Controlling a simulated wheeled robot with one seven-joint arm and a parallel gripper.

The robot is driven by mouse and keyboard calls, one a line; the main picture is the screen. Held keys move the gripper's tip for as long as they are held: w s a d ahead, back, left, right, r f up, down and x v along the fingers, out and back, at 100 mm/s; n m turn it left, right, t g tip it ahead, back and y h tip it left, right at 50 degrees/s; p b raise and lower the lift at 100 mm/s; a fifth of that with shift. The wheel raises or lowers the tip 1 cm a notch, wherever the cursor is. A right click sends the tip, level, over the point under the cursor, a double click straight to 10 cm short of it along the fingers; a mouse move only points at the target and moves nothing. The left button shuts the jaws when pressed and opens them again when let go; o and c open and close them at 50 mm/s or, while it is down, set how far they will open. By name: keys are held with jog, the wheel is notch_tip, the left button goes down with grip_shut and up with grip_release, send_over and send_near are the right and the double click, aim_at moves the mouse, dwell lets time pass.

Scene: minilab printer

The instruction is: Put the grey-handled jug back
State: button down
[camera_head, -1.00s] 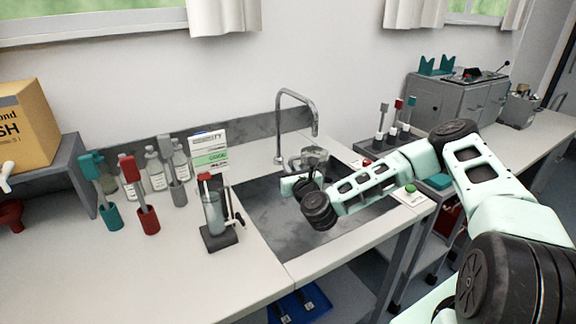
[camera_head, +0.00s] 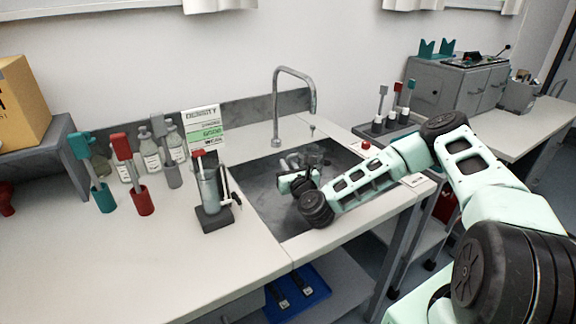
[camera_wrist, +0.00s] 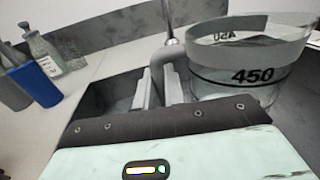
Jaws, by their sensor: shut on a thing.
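The clear jug (camera_wrist: 245,75) with a dark 450 mark fills the right of the wrist view, its rim cut off at the right. Its grey handle (camera_wrist: 168,58) runs down between my finger pads. My gripper (camera_wrist: 160,88) is shut on this handle. In the head view my gripper (camera_head: 296,180) is over the grey sink (camera_head: 262,203), with the jug (camera_head: 318,156) just behind it, below the tap's outlet. The jug looks roughly upright. My wrist hides part of it. I cannot tell whether it touches the basin or holds liquid.
A curved tap (camera_head: 277,105) stands behind the sink. Left of it are a cylinder stand (camera_head: 214,215), a density sign (camera_head: 203,128), bottles and coloured-handled tools in holders. A rack of similar tools (camera_head: 385,125) stands to the right. The front left counter (camera_head: 130,255) is clear.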

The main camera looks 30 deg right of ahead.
jog(key=shift+f+b, duration=0.5)
